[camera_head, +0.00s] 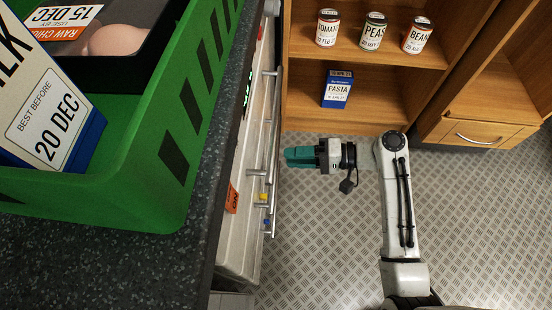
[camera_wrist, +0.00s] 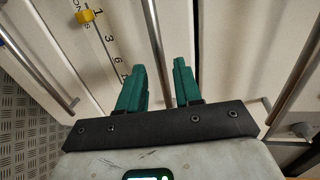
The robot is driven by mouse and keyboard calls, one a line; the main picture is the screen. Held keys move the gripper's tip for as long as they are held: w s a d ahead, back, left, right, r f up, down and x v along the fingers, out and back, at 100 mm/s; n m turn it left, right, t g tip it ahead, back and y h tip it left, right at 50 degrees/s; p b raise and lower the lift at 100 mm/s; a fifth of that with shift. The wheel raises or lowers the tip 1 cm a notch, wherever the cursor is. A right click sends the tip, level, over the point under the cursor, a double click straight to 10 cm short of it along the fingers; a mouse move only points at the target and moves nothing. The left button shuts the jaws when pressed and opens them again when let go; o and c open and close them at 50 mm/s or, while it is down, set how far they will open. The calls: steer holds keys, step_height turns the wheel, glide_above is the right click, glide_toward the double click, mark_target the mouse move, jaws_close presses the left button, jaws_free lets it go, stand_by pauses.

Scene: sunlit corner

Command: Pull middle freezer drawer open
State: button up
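The pale freezer front (camera_head: 238,230) is seen steeply from above, at the left under the dark counter. In the wrist view, several pale drawer fronts (camera_wrist: 225,45) show with metal bar handles. The middle bar handle (camera_wrist: 152,25) runs into the space between my fingertips; another handle (camera_wrist: 35,62) lies to the left and one (camera_wrist: 297,70) to the right. The drawers look shut. My gripper (camera_head: 288,157) has teal fingers, open and empty, pointing at the front; it also shows in the wrist view (camera_wrist: 160,68). In the head view the fingertips look slightly apart from the handles (camera_head: 270,135).
A green crate (camera_head: 150,200) with a milk carton (camera_head: 45,115) stands on the counter (camera_head: 100,265). A wooden shelf (camera_head: 375,100) with cans and a pasta box (camera_head: 338,90) is behind. A yellow knob (camera_wrist: 85,16) sits beside a number scale. The metal floor (camera_head: 320,250) is clear.

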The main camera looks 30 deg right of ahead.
steer(key=shift+b+x, duration=0.5)
steer(key=shift+x, duration=2.2)
steer(key=shift+c, duration=0.3)
jaws_close()
